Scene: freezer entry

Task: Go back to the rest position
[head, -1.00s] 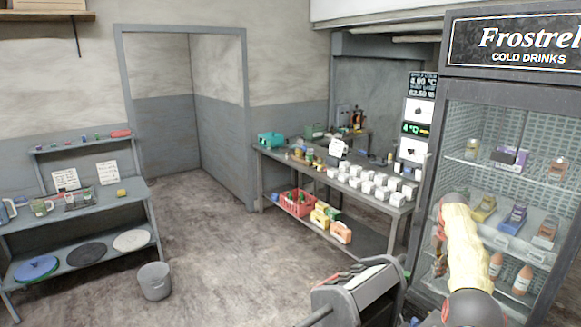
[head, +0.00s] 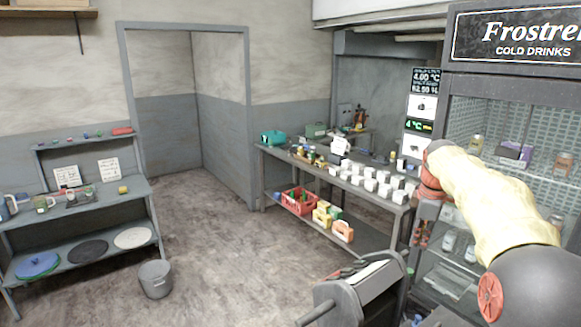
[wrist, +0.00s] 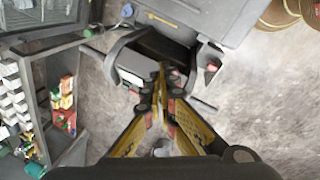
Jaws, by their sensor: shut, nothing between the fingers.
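My gripper (head: 420,238) hangs below my raised forearm in the head view, in front of the left edge of the drinks fridge (head: 497,45). It points down. In the wrist view my gripper (wrist: 164,92) has its yellow-sided fingers converging at the tips, shut with nothing held. Below the fingertips in the wrist view is a grey machine-like unit with a dark opening (wrist: 165,45). My forearm hides part of the fridge shelves.
A steel table (head: 262,170) with rows of white boxes stands left of the fridge, with a red crate (head: 298,203) on its lower shelf. A grey bucket (head: 155,279) stands by the left shelf unit (head: 95,207). The floor between is clear.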

